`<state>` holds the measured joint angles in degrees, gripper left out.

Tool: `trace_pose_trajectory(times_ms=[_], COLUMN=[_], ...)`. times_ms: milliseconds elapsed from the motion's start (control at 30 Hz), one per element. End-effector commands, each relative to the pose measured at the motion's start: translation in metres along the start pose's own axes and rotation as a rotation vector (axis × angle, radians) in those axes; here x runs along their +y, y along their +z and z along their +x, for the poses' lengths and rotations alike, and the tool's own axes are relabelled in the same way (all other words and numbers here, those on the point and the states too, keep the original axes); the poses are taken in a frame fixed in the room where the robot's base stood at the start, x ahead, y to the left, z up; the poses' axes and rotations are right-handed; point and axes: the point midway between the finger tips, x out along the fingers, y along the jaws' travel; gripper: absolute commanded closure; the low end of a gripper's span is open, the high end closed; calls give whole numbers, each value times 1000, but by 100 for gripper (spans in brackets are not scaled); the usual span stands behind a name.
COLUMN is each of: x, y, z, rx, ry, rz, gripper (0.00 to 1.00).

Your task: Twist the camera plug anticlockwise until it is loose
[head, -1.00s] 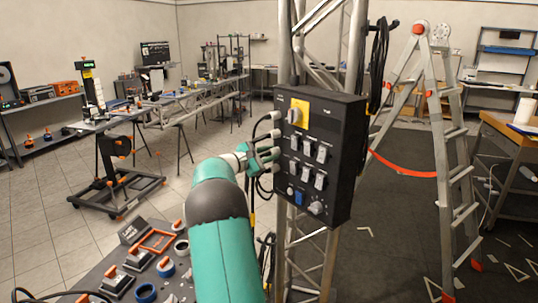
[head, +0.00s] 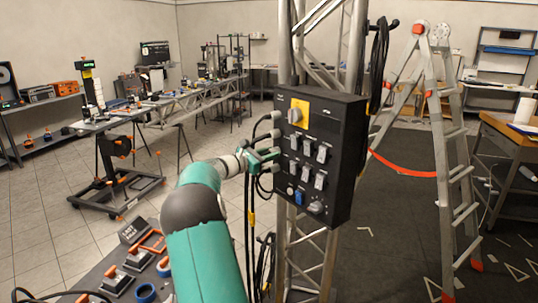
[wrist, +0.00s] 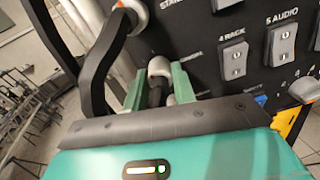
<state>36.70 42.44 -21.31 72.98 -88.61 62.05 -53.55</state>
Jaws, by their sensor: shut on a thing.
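The camera plug (wrist: 157,92) is a dark cable plug with a pale grey collar against the side of the black power panel. In the wrist view it lies between the two green fingers of my gripper (wrist: 160,88), which is shut on it. In the head view my gripper (head: 263,158) is at the panel's left side and its fingers mostly hide this plug. The black panel (head: 345,155) is fixed to the truss. The plug appears still at its socket; how loose it is cannot be told.
Other plugs with black cables sit above and below my gripper; one upper plug (head: 276,117) and its thick cable (wrist: 98,75) pass close by. Cables hang beneath. The metal truss (head: 305,250) stands behind the panel. A stepladder (head: 455,170) stands to the right.

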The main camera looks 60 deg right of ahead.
Motion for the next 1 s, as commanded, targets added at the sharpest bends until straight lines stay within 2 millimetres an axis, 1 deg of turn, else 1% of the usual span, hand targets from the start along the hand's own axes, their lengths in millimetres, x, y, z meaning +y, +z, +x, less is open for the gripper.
trace_pose_trajectory(times_ms=[200,400,633,1000], x=[0,0,0,0], y=[0,0,0,0], z=[-1,-1,0,0], rx=[-5,-8,-8,-8], ry=[3,6,6,6], rz=[-158,-252,-298,-304], gripper=[97,97,97,97])
